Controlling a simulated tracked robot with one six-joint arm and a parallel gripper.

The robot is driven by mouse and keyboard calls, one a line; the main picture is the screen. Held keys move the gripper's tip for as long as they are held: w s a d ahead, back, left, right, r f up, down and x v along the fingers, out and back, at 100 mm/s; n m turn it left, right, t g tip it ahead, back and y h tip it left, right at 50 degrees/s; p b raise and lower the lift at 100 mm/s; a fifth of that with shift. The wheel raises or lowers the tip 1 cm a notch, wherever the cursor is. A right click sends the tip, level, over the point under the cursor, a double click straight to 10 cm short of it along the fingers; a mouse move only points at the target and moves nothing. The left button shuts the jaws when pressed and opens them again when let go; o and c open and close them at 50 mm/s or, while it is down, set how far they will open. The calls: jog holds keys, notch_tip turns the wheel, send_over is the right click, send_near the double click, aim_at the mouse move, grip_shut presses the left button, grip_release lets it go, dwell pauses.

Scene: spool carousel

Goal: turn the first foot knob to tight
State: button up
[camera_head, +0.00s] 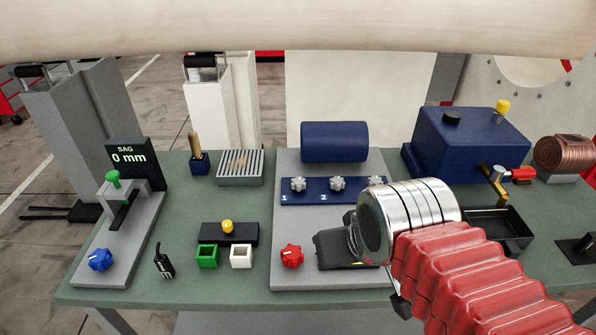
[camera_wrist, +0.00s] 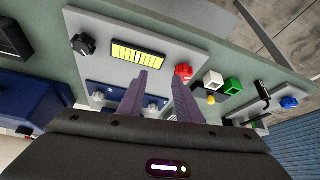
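Three pale grey foot knobs stand on a dark blue strip (camera_head: 316,199) in the head view. The first foot knob (camera_head: 298,184) is the leftmost, above the printed 1; the second foot knob (camera_head: 337,184) is beside it. The third foot knob (camera_head: 376,182) is partly behind my arm. My gripper's fingers (camera_wrist: 161,80) are apart and nothing is seen held in the wrist view. In the head view my dark gripper body is in front of the plate, low and right of the first knob; its fingertips are hidden. In the wrist view the fingers cover part of the strip.
A red knob (camera_head: 291,256) and a yellow level vial (camera_wrist: 138,53) share the plate. A blue cylinder (camera_head: 334,141) stands behind the knobs. Green (camera_head: 208,256) and white (camera_head: 241,256) boxes lie left. A gauge stand (camera_head: 122,215) reads 0 mm. A blue box (camera_head: 468,140) stands right.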

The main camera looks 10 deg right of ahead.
jog(key=shift+o, duration=0.2)
jog(key=o, duration=0.3)
jog(key=shift+w+r, duration=0.2)
jog(key=shift+w, duration=0.05)
jog(key=w+r+n+g, duration=0.1)
jog(key=w+r+n, duration=0.25)
jog(key=w, duration=0.45)
jog(key=w+r+n+g, duration=0.2)
jog(key=w+r, duration=0.2)
jog(key=w, duration=0.4)
jog(key=w+f+n+g, duration=0.1)
jog(key=w, duration=0.4)
jog(key=w+f+n, duration=0.2)
jog(key=w, duration=0.4)
jog(key=w+f+n+g, duration=0.1)
jog(key=w, duration=0.4)
jog(key=shift+w+a+f+n+g, duration=0.25)
jog(key=shift+w+n+g, duration=0.05)
jog(key=shift+w+n, duration=0.05)
